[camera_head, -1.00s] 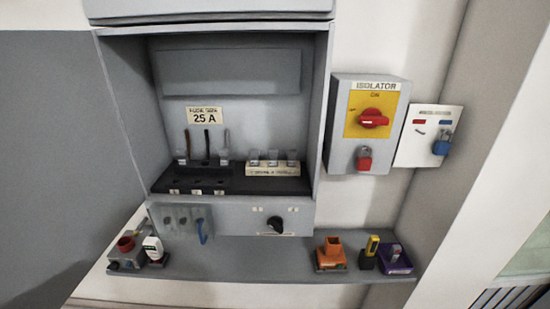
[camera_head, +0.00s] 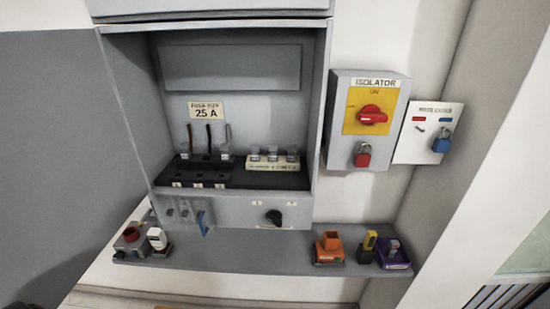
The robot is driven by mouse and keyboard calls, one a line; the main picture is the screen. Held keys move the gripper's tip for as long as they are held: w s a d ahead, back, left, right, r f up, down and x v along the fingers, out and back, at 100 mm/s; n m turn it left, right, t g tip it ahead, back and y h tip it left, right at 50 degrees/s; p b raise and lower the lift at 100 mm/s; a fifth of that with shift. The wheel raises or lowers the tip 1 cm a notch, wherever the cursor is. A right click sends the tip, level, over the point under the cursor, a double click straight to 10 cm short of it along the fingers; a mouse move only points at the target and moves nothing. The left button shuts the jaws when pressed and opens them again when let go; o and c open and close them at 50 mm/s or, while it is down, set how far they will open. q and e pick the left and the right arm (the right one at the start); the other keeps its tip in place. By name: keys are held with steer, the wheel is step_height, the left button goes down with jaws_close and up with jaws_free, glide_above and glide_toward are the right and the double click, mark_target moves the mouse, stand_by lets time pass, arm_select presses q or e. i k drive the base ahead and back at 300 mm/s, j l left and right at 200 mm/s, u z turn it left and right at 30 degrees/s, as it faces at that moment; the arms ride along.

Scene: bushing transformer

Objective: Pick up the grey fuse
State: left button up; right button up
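I cannot tell for certain which item is the grey fuse. Small greyish-clear pieces (camera_head: 225,152) stand on the black base at the left inside the open cabinet, below the 25 A label. Similar grey pieces (camera_head: 273,153) stand on a white labelled block at the right inside it. On the shelf below, a grey box (camera_head: 131,241) with a red round part sits at the left, and a purple tray (camera_head: 393,259) with a greyish item in it sits at the right. Neither my left nor my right gripper is in view.
The grey shelf (camera_head: 240,258) is bare in its middle. A white item (camera_head: 156,238) stands at its left; an orange box (camera_head: 329,246) and a yellow-black tool (camera_head: 368,246) stand at its right. A yellow isolator (camera_head: 355,100) with a red handle and red padlock is on the wall.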

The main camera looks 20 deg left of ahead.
mark_target(273, 149)
steer(key=l+u, duration=0.15)
steer(key=l, duration=0.35)
steer(key=l+u, duration=0.15)
steer(key=l, duration=0.35)
steer(key=k+l+u, duration=0.15)
steer(key=l, duration=0.35)
steer(key=l+u, duration=0.2)
steer(key=l, duration=0.35)
steer(key=k+l+u, duration=0.15)
steer(key=l, duration=0.3)
